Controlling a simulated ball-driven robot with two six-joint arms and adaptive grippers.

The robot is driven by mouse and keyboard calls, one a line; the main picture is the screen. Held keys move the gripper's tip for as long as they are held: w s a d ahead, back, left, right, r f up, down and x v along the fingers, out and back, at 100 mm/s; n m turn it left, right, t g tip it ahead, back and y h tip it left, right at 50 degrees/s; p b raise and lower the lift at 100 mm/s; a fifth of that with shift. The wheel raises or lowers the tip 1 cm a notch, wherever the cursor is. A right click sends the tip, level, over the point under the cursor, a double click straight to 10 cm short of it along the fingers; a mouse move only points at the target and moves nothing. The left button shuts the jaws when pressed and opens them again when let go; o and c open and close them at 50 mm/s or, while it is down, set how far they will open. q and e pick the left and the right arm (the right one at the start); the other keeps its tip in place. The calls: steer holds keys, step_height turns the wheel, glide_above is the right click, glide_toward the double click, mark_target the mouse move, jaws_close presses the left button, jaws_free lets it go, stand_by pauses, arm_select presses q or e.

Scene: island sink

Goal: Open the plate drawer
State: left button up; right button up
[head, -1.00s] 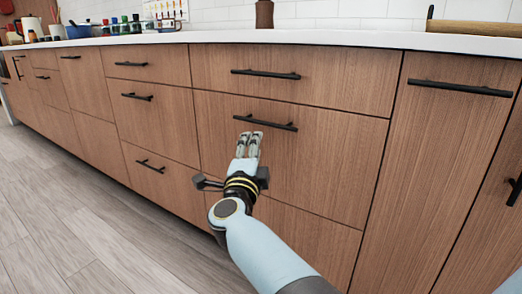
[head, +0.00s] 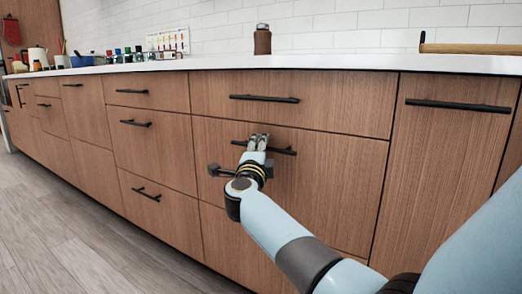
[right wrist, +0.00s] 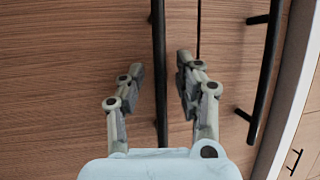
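A wide wooden drawer front (head: 340,185) with a black bar handle (head: 285,151) is in the middle of the head view, flush with its neighbours. Nothing marks it as the plate drawer. My right gripper (head: 258,138) is at this handle and hides its middle part. In the right wrist view, the same handle (right wrist: 159,70) runs between the fingers of my right gripper (right wrist: 160,82). The fingers are open, one on each side of the bar, with visible gaps. Contact with the bar does not show. My left gripper is not in view.
A shallower drawer with its own black handle (head: 264,98) is directly above, under the white countertop (head: 340,62). A tall front with a handle (head: 458,106) is at the right. More closed drawers are at the left. A brown bottle (head: 262,40) stands on the counter.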

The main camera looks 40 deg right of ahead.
jaws_close()
steer(key=shift+a, duration=0.1)
stand_by(0.4)
